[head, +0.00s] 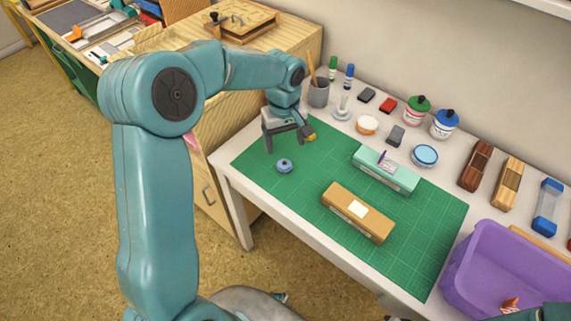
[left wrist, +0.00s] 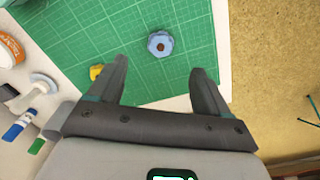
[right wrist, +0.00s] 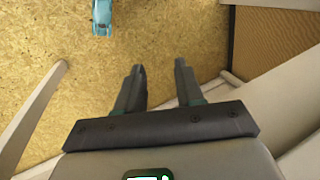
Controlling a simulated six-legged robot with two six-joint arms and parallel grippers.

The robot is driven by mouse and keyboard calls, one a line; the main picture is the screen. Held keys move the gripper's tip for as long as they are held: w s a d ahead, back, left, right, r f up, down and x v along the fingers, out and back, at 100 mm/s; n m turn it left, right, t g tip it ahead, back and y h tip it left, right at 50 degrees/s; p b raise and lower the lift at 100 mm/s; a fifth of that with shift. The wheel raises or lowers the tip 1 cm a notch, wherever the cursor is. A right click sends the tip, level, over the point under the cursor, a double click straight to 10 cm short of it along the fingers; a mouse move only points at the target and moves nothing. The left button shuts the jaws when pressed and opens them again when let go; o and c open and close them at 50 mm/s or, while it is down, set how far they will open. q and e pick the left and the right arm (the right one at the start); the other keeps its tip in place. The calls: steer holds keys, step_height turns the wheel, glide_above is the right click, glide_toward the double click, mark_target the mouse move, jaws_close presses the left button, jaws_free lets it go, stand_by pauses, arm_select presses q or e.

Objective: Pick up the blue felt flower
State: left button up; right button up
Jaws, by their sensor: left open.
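The blue felt flower (head: 285,166) lies flat on the left part of the green cutting mat (head: 418,263). In the left wrist view the flower (left wrist: 161,43) shows a dark centre and sits just beyond the gap between the fingertips. My left gripper (head: 288,146) is open and empty above the mat, a little behind the flower in the head view. A small yellow piece (left wrist: 96,71) shows beside one left finger. My right gripper (right wrist: 159,66) is open in part and empty, over the bare floor. It does not show in the head view.
A mint-green case (head: 400,180) and a tan case (head: 350,222) lie on the mat, right of the flower. Jars, inkpads and a pencil cup (head: 319,93) line the back. A purple bin (head: 490,265) stands at right. The mat around the flower is clear.

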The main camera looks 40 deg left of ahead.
mark_target(284, 163)
arm_select(q)
step_height(284, 163, down, 3)
steer(key=shift+w+a+f, duration=0.1)
steer(key=shift+w+a, duration=0.05)
steer(key=shift+f, duration=0.4)
step_height(284, 163, down, 5)
steer(key=shift+a+r, duration=0.15)
steer(key=shift+r, duration=0.05)
steer(key=c, duration=1.1)
